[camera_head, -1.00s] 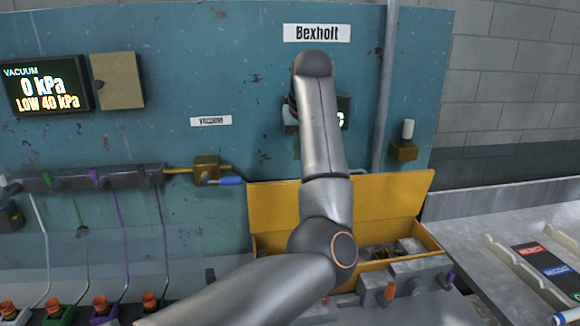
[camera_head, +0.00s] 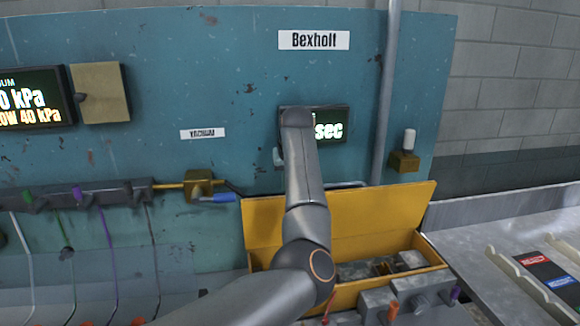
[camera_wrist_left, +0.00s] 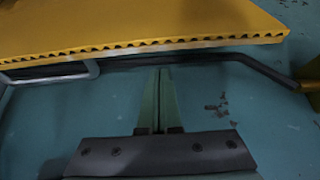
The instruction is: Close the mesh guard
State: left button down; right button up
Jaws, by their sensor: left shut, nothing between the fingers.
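The yellow guard panel (camera_head: 380,212) stands raised at the back of a yellow box (camera_head: 435,262), in front of the teal wall. I take it for the guard; no mesh can be made out on it. In the left wrist view, a yellow panel with a wavy edge (camera_wrist_left: 140,47) fills the top, with a grey bar (camera_wrist_left: 90,72) below it. My left gripper (camera_wrist_left: 162,72) is shut and empty, its tips close under that edge; contact cannot be told. In the head view my left arm hides the gripper and part of the panel. My right gripper is out of view.
A lit display (camera_head: 332,124) on the wall is partly behind my arm. A vertical pipe (camera_head: 386,95) and a blue-handled valve (camera_head: 215,198) flank it. Grey blocks with coloured knobs (camera_head: 410,295) stand before the box. A grey bench (camera_head: 480,230) lies at right.

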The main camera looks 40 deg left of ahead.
pick_arm(q)
jog(key=shift+s+d+f, duration=0.15)
jog(key=shift+s+d, duration=1.15)
jog(key=shift+d, duration=0.15)
